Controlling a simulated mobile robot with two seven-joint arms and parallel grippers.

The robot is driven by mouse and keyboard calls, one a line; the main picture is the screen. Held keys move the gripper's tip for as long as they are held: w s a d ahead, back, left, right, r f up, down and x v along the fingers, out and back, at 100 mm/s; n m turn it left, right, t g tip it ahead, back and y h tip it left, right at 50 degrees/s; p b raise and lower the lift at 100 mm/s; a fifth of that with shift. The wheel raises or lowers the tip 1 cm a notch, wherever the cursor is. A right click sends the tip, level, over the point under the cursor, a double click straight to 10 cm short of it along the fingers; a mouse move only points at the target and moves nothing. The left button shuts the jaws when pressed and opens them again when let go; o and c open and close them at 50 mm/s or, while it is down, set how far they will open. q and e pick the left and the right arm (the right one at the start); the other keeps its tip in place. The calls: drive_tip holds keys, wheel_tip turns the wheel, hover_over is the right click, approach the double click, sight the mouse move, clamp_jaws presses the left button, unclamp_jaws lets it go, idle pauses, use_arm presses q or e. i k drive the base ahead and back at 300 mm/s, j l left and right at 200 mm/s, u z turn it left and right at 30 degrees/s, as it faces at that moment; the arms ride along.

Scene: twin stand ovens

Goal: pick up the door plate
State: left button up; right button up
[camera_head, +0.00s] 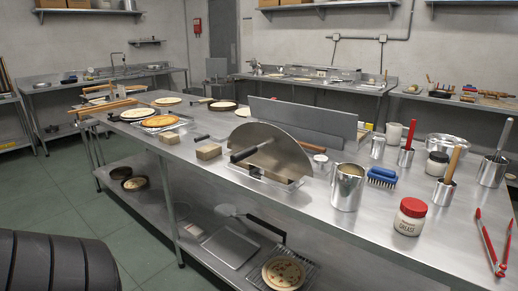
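A half-round metal plate (283,142), which looks like the door plate, stands upright on the steel table with its curved edge up. A dark bar handle (251,149) crosses its face on the left. Its lower edge sits in or behind a low metal holder (262,180); the exact contact is hard to see. A long rectangular grey metal sheet (305,121) stands upright behind it. Neither my left nor my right gripper is in view.
Right of the plate stand a steel canister (347,187), a blue brush (382,176), a red-lidded grease jar (411,217) and red tongs (489,244). A small block (208,151) lies to its left. Pizzas (160,121) lie at the far left end. The table's front edge is clear.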

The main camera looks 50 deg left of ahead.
sight(264, 147)
drive_tip(key=j+z, duration=0.1)
drive_tip(key=j, duration=1.75)
